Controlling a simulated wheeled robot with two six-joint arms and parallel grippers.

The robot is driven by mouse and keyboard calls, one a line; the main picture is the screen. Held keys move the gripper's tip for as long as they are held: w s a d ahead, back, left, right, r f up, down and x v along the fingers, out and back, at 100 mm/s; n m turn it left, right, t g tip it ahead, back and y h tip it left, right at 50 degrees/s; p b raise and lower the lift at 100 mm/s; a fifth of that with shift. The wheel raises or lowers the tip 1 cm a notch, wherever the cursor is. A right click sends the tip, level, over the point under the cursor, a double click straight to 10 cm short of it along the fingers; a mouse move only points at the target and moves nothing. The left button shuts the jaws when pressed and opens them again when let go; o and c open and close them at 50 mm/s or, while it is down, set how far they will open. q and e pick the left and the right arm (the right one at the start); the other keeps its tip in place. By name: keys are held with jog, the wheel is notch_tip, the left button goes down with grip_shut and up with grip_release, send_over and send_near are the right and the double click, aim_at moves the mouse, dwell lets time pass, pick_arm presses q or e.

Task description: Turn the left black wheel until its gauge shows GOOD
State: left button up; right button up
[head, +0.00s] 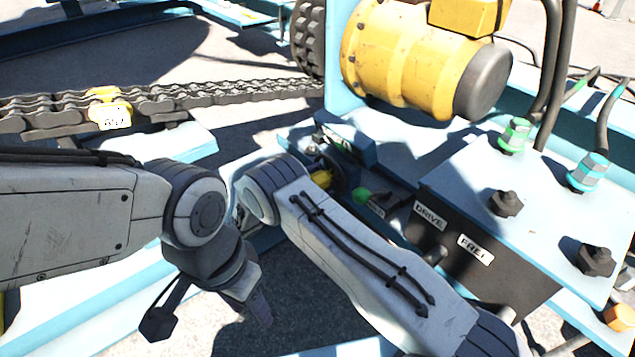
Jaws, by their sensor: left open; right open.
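My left gripper (210,314) hangs below its wrist at the lower left, fingers spread and empty, above the frame and ground. My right arm comes in from the lower right and reaches a joint left of the centre. I cannot make out its gripper, which is hidden behind the arms. A dark round part (338,178) beside a yellow piece shows just past my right arm, mostly covered. I cannot tell whether it is the left black wheel. No gauge reading GOOD can be read.
A control box (520,180) at the right carries DRIVE and FREI labels, black knobs (506,203) and hose fittings (515,135). A yellow motor (405,60) stands at the back. A heavy chain (200,97) with a yellow link (108,107) runs along the left. My two arms are close together.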

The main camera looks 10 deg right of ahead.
jog(key=p+v, duration=0.3)
jog(key=v, duration=0.7)
jog(key=shift+s+a, duration=0.15)
jog(key=shift+a, duration=0.05)
jog(key=shift+a, duration=0.1)
dwell(0.6)
